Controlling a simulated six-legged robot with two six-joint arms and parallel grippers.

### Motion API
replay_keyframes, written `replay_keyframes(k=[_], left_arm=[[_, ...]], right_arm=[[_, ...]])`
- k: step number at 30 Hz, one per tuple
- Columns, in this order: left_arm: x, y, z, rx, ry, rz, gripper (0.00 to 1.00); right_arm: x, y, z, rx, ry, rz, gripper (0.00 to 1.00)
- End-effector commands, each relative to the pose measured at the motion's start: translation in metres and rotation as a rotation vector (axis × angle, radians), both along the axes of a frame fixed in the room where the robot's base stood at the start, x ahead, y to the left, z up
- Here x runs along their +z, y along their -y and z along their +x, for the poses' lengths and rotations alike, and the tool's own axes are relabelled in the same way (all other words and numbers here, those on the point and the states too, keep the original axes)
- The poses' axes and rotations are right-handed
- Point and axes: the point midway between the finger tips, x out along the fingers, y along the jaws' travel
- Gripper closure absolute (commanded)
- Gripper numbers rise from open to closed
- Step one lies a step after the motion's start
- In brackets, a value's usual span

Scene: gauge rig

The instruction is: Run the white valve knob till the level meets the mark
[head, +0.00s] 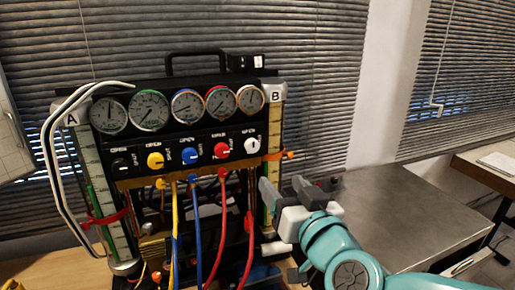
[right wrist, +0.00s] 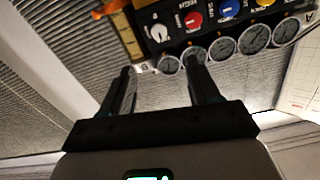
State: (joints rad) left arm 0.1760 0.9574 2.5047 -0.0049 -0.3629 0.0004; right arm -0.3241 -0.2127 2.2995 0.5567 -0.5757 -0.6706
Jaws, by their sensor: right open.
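The white valve knob (head: 252,145) is at the right end of the knob row on the black gauge rig. It also shows in the right wrist view (right wrist: 159,31), beyond the fingertips. Column B (head: 275,125) stands right of the knob, with an orange marker (head: 279,155) around it near knob height. The liquid level in column B is too small to tell. My right gripper (head: 284,188) is open and empty, below and right of the white knob and apart from it. It shows in the right wrist view (right wrist: 160,74) with nothing between its fingers. My left gripper is out of view.
Red (head: 221,149), blue (head: 193,151), yellow (head: 155,160) and black (head: 121,164) knobs sit left of the white one, under several round gauges (head: 187,106). Column A (head: 108,185) has a red marker (head: 105,218). Coloured hoses (head: 198,235) hang in front. A grey tabletop (head: 400,215) is clear at right.

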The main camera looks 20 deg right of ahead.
Motion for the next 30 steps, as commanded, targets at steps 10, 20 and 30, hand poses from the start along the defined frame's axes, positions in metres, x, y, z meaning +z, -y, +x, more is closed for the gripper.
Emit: replay_keyframes(k=[10,20,30], left_arm=[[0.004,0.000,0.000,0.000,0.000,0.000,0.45],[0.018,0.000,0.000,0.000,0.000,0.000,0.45],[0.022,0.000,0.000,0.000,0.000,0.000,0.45]], right_arm=[[0.000,-0.002,0.069,-0.001,-0.003,-0.001,0.39],[0.001,-0.001,0.139,-0.001,-0.001,0.000,0.39],[0.000,-0.002,0.160,0.000,0.000,0.000,0.39]])
